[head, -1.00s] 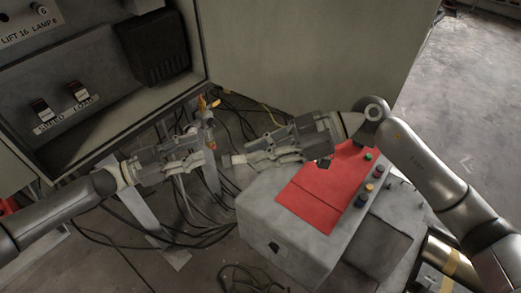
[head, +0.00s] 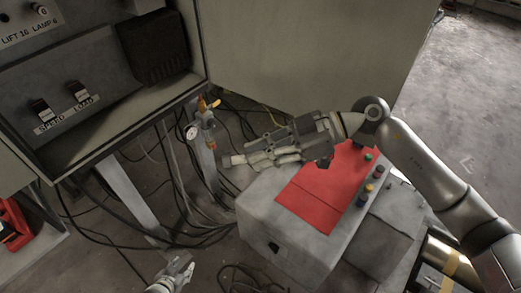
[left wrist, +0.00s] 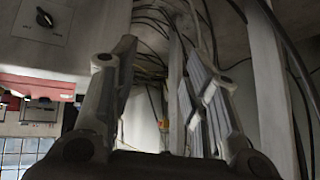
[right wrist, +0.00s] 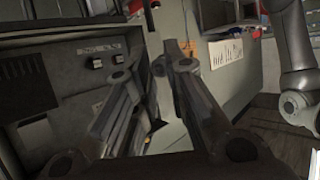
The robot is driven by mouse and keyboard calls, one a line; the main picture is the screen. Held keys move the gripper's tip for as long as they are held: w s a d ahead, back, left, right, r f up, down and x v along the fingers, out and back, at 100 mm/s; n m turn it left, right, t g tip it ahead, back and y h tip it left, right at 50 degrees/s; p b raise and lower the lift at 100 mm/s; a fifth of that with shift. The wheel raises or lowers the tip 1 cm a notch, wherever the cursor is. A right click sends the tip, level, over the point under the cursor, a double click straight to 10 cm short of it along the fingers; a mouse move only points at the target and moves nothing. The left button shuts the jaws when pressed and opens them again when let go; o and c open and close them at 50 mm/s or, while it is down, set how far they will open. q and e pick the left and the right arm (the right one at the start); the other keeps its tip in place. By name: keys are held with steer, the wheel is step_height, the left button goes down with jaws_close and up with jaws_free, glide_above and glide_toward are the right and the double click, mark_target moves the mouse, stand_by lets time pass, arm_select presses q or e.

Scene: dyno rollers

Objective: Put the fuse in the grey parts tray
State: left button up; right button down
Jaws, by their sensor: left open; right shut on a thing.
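My right gripper (head: 246,158) is shut and reaches left over the grey box, with a small pale piece, which looks like the fuse (head: 231,161), at its fingertips. In the right wrist view the fingers of my right gripper (right wrist: 152,68) show, but the fuse cannot be made out between them. My left gripper (head: 181,264) is low at the bottom edge of the head view, well away from the right one. It is open and empty in the left wrist view (left wrist: 163,75). I cannot make out the grey parts tray in any view.
A grey control box (head: 255,215) with a red panel (head: 322,195) and coloured buttons stands below my right gripper. A cabinet (head: 100,90) with switches is at upper left. Cables (head: 120,240) and a post with a gauge (head: 192,132) stand between. A red item (head: 14,222) is at the left edge.

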arm_select(q)
steer(key=s+d+f+g, duration=0.1)
steer(key=s+f+g, duration=0.1)
steer(key=s, duration=0.8)
steer(key=s+d+f+n+g+y, duration=0.1)
steer(key=s+f, duration=0.4)
steer(key=s, duration=0.5)
steer(key=s+d+f+g, duration=0.1)
steer(key=s+f+g, duration=0.2)
steer(key=s, duration=0.7)
steer(key=shift+s+d+f+g, duration=0.25)
steer(key=shift+s+d+g, duration=0.1)
steer(key=shift+g, duration=0.15)
arm_select(e)
steer(key=s+d+f+m+t+h, duration=0.1)
steer(key=d+m+t, duration=0.3)
steer(key=d, duration=0.4)
steer(key=s+d+f+m+t+h, duration=0.1)
steer(key=s+d+f+m+t, duration=0.1)
steer(key=d, duration=0.7)
steer(key=s+m+t, duration=0.1)
steer(key=m+t, duration=0.1)
steer(key=shift+d+t, duration=0.3)
steer(key=shift+t, duration=0.1)
steer(key=shift+s+a, duration=0.1)
